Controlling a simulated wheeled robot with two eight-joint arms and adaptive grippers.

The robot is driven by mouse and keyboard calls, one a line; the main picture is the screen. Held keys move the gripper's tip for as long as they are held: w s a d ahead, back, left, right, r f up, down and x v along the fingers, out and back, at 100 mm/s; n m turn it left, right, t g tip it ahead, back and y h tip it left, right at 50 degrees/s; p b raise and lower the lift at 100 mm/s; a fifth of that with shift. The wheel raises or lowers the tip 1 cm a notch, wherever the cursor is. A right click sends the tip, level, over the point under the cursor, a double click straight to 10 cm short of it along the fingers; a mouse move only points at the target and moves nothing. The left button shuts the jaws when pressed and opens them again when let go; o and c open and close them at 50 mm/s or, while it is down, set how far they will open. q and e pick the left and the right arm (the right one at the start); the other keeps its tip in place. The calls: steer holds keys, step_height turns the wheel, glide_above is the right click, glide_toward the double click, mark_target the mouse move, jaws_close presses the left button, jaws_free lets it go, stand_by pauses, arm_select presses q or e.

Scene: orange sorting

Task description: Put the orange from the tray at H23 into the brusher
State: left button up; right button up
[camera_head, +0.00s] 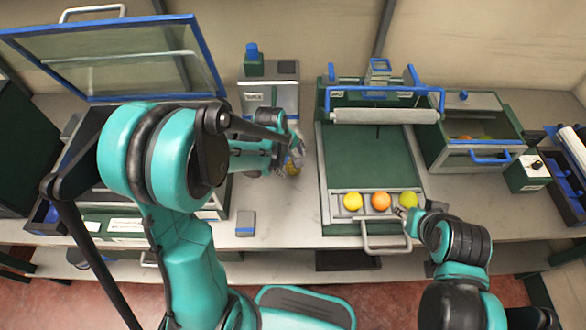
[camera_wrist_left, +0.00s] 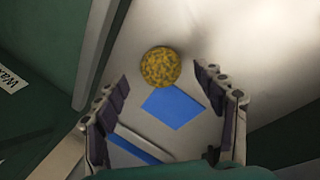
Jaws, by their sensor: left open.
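A mottled yellow-brown orange (camera_wrist_left: 160,67) lies on a pale surface in the left wrist view, just beyond my fingertips, with a blue patch beside it. It is partly hidden by my left gripper (camera_head: 293,155) in the head view (camera_head: 292,170). My left gripper is open around empty space in the wrist view (camera_wrist_left: 165,100). My right gripper (camera_head: 403,212) is beside a yellow-green fruit (camera_head: 408,200); its jaws are too small to judge. I cannot read H23 or tell for certain which machine is the brusher.
A green-bed machine (camera_head: 372,160) with a pale roller (camera_head: 385,115) stands at the centre right. Its front trough holds a yellow fruit (camera_head: 352,201) and an orange one (camera_head: 381,201). A glass lid (camera_head: 120,60) stands raised at left. A drawer box (camera_head: 470,155) is at right.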

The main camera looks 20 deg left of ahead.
arm_select(q)
steer(key=x, duration=0.3)
steer(key=shift+b, duration=0.4)
steer(key=shift+c, duration=0.6)
steer(key=c, duration=1.3)
steer(key=shift+o, duration=0.2)
steer(key=shift+r, duration=0.1)
